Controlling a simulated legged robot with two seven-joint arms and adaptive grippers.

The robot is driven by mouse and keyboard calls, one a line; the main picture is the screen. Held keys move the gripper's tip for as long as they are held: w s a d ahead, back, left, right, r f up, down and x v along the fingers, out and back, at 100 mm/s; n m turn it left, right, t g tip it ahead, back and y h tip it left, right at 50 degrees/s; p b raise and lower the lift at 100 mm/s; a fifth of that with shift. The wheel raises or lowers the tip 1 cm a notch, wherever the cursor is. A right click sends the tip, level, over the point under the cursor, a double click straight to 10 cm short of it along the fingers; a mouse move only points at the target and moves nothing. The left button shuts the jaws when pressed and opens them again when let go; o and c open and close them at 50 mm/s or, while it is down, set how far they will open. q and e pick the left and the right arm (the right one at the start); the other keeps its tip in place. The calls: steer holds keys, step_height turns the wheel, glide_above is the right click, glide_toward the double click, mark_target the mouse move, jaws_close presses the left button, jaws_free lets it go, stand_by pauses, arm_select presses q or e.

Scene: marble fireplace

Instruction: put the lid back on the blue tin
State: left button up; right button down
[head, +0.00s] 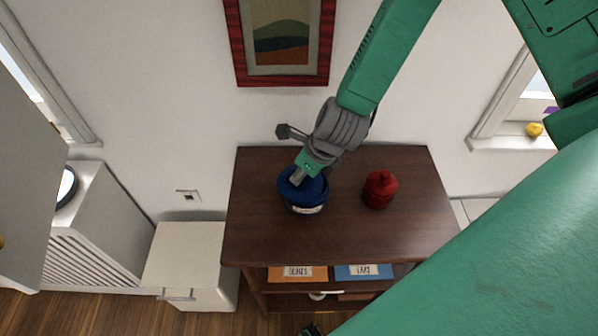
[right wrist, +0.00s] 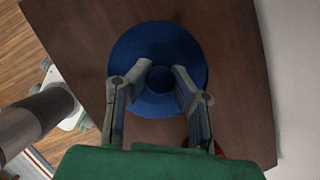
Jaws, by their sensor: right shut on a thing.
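The blue tin (head: 306,208), with a pale label on its front, stands on the dark wooden cabinet top. Its blue lid (head: 317,184) is over the tin's mouth; I cannot tell whether it is seated or slightly above the rim. My right gripper (head: 297,177) reaches down from the upper right and is shut on the lid's knob. In the right wrist view the round lid (right wrist: 145,45) lies below, with its knob (right wrist: 160,79) between the two fingers (right wrist: 160,88). The tin's body is hidden there. My left gripper is not in view.
A red lidded jar (head: 379,190) stands right of the tin on the cabinet top (head: 265,235). An orange box (head: 290,274) and a blue box (head: 360,272) sit on the shelf below. A white low cabinet (head: 190,255) is at left. The cabinet top's front is clear.

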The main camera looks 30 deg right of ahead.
steer(key=shift+d+f, duration=0.2)
steer(key=shift+d, duration=0.7)
steer(key=shift+a+r, duration=0.1)
steer(key=shift+a, duration=0.45)
steer(key=shift+d, duration=0.3)
steer(key=c, duration=1.4)
jaws_free()
steer(key=shift+d+f, duration=0.2)
steer(key=shift+d, duration=0.2)
steer(key=o, duration=0.5)
steer(key=shift+a+r, duration=0.1)
steer(key=shift+a, duration=0.3)
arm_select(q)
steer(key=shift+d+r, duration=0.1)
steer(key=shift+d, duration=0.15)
arm_select(e)
steer(key=shift+a, duration=0.2)
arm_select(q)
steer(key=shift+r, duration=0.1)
arm_select(e)
steer(key=shift+d+r, duration=0.1)
steer(key=shift+r, duration=0.05)
